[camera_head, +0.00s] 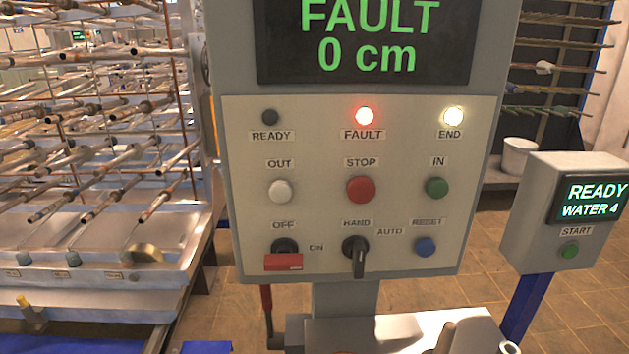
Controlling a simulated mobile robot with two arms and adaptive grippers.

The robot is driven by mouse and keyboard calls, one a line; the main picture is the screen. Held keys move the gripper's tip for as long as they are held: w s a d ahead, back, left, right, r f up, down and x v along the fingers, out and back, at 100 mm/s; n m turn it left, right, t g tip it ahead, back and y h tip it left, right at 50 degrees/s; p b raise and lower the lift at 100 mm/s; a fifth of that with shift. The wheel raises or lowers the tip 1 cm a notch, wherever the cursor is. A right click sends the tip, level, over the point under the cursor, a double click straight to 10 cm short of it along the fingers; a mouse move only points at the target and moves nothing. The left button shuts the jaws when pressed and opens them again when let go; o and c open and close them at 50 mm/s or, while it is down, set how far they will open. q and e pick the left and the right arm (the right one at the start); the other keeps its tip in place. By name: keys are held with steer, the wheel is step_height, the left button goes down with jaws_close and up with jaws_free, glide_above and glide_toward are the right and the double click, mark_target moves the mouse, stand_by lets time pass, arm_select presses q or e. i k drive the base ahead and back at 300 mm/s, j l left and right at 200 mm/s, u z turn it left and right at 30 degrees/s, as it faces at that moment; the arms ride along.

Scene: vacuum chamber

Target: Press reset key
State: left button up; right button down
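The panel's display (366,42) reads FAULT and 0 cm in green. The red FAULT lamp (364,116) and the white END lamp (453,116) are lit. The READY lamp (270,117) is dark. Neither of my grippers shows in this view.
Near the key are a black HAND/AUTO selector (356,256), a red OFF/ON handle (283,262), a green IN button (436,187), a red STOP button (361,189) and a white OUT button (280,190). A smaller READY WATER 4 box (529,230) stands right. Racks of rods (100,140) fill the left.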

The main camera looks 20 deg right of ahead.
mark_target(426, 246)
steer(key=z, duration=1.25)
